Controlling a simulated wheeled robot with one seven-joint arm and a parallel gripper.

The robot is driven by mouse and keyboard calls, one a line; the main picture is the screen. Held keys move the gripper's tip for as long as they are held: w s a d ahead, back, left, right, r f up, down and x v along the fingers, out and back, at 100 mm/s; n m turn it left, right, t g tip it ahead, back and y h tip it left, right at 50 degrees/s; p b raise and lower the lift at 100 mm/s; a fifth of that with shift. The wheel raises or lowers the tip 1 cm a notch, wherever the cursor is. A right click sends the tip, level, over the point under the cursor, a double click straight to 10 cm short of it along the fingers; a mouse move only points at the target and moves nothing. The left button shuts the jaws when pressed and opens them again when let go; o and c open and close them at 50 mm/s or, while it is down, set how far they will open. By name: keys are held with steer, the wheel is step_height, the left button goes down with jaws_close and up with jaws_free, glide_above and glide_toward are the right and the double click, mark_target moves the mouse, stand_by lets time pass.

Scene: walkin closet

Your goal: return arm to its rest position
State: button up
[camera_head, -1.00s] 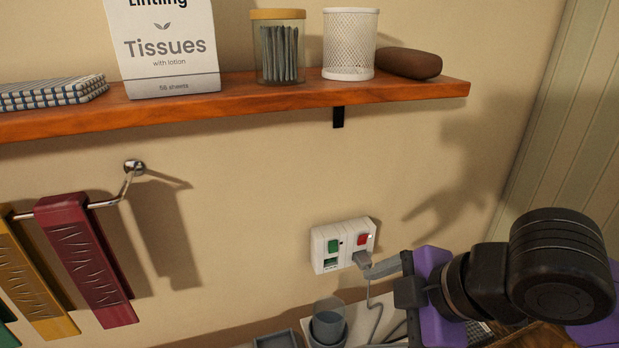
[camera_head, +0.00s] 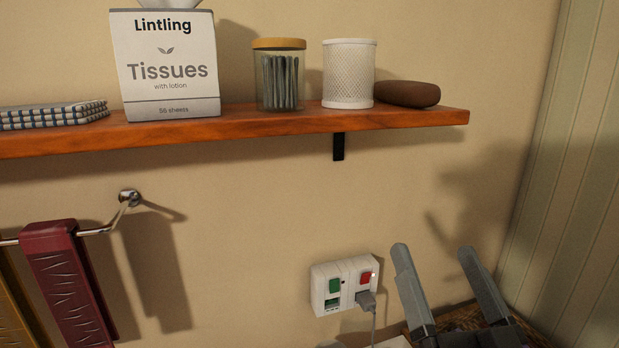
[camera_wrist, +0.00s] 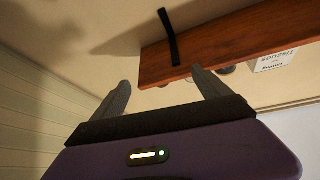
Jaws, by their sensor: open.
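My gripper (camera_head: 440,272) is at the lower right of the head view, its two grey fingers pointing up and spread apart. Nothing is between them. It is to the right of the wall socket (camera_head: 345,285) and apart from it. In the wrist view, my gripper (camera_wrist: 162,95) shows the same open, empty fingers, with the underside of the wooden shelf (camera_wrist: 235,45) beyond them. Most of my arm is out of the head view.
The wooden shelf (camera_head: 235,122) holds a tissue box (camera_head: 165,75), a glass jar (camera_head: 279,78), a white mesh cup (camera_head: 348,75) and a brown object (camera_head: 407,94). A plug (camera_head: 367,301) sits in the socket. A maroon towel (camera_head: 68,285) hangs at left.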

steer(key=s+d+f+m+g+h+b, duration=0.1)
steer(key=s+d+f+m+h, duration=0.15)
steer(key=s+f, duration=0.55)
steer(key=s+d+f+m+g+h+b, duration=0.15)
steer(key=s+f+h, duration=0.3)
steer(key=f, duration=0.55)
steer(key=s+f+n+g+y+b, duration=0.3)
steer(key=s+f+n+g+y, duration=0.1)
steer(key=s+f, duration=1.2)
steer(key=s+n+g, duration=0.1)
steer(key=s+g, duration=0.1)
steer(key=s, duration=0.2)
steer(key=shift+s, duration=0.15)
